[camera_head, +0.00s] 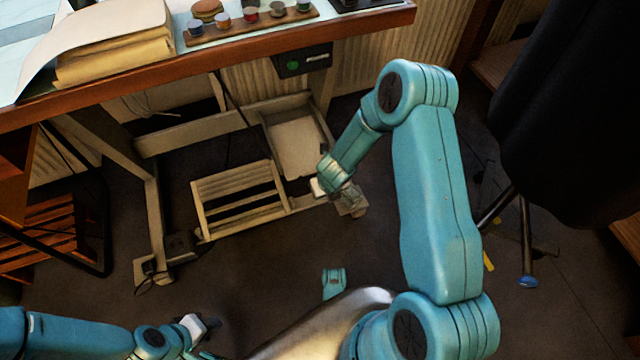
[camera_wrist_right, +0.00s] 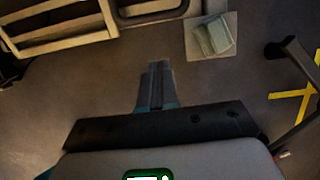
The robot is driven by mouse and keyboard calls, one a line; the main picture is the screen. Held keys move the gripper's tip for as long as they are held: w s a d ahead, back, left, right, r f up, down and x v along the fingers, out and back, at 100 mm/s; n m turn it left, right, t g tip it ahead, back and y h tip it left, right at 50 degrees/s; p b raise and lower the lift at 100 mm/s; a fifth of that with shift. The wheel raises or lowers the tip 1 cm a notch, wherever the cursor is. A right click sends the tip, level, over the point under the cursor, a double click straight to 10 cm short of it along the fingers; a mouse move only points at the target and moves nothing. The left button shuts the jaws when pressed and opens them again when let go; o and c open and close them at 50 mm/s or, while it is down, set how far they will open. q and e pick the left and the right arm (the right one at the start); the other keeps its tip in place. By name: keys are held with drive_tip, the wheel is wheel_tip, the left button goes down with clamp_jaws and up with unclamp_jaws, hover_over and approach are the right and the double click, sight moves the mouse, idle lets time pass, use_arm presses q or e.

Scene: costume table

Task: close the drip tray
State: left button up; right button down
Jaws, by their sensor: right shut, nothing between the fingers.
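A shallow pale tray (camera_head: 297,148) with a raised rim sits low under the table and looks like the drip tray. How far it stands open I cannot tell. Part of a rimmed frame, probably the same tray, shows at the top of the right wrist view (camera_wrist_right: 150,12). My right gripper (camera_head: 350,198) points down just beyond the tray's near right corner. In the wrist view its fingers (camera_wrist_right: 158,75) are together and empty, over bare floor. My left gripper (camera_head: 208,323) is low at the bottom left, far from the tray; its fingers are too dark to read.
A slatted wooden rack (camera_head: 240,198) stands left of the tray and also shows in the wrist view (camera_wrist_right: 60,28). Table legs (camera_head: 155,225) and a cable are at left. A dark garment (camera_head: 570,110) hangs at right above a stand leg (camera_head: 526,240). The front floor is mostly clear.

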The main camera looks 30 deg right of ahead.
use_arm(q)
drive_tip(key=shift+s+r+p, duration=0.6)
drive_tip(key=shift+r+p, duration=0.1)
drive_tip(key=shift+p, duration=0.3)
use_arm(e)
drive_tip(key=w, duration=0.2)
drive_tip(key=w+d, duration=0.1)
drive_tip(key=w, duration=0.1)
drive_tip(key=shift+f, duration=0.4)
use_arm(q)
drive_tip(key=shift+w, duration=0.1)
